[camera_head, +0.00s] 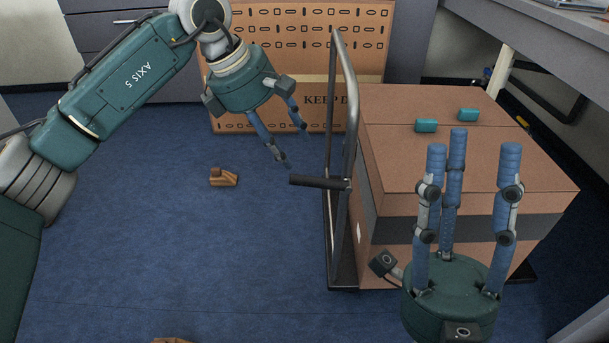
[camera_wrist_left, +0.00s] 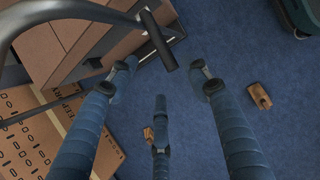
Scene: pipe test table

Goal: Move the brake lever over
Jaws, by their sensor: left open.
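The brake lever (camera_head: 318,182) is a short dark bar sticking out to the left from the metal frame of a cart (camera_head: 335,250). It also shows in the left wrist view (camera_wrist_left: 160,42), beyond the fingertips. My left gripper (camera_head: 288,145) is open and empty, just above and to the left of the lever, with no contact visible. In the left wrist view its blue fingers (camera_wrist_left: 160,85) are spread. My right gripper (camera_head: 475,155) is at the lower right with its fingers spread upward, in front of the boxes and holding nothing.
Large cardboard boxes (camera_head: 400,140) with a dark band stand on the cart. Two small teal items (camera_head: 427,125) lie on top. A brown wooden wedge (camera_head: 223,178) lies on the blue floor. A perforated brown panel (camera_head: 285,35) stands behind. The floor left of the cart is mostly clear.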

